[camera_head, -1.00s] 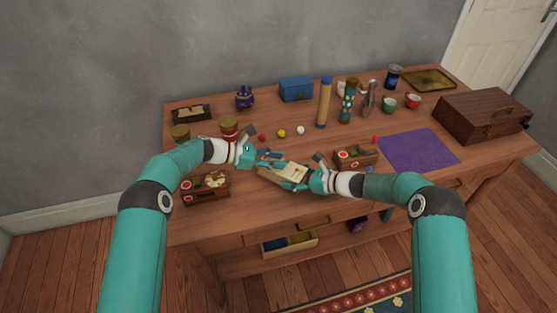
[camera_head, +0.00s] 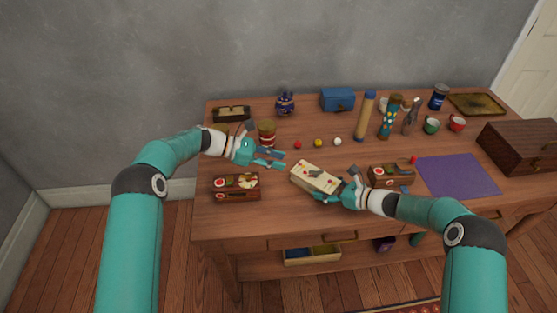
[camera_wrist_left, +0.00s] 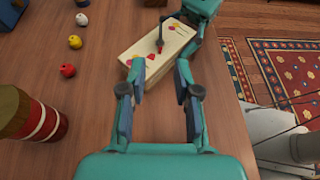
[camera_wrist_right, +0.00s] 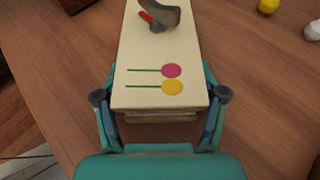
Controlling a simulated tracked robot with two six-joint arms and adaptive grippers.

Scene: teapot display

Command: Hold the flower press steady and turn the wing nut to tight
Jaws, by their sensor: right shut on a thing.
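The flower press (camera_head: 306,180) is a cream block with painted flowers, lying near the middle of the desk. It also shows in the left wrist view (camera_wrist_left: 135,48) and the right wrist view (camera_wrist_right: 155,50). A grey wing nut (camera_wrist_right: 172,14) with a red mark stands on its top, cut off by that view's upper edge. My right gripper (camera_head: 346,190) is shut on the press's right end, one finger on each side. My left gripper (camera_head: 277,158) is open and empty, left of the press and apart from it.
A red-striped tin (camera_head: 267,132) stands behind my left gripper. Wooden boxes flank the press, left (camera_head: 238,194) and right (camera_head: 391,180). A purple mat (camera_head: 457,176) lies to the right.

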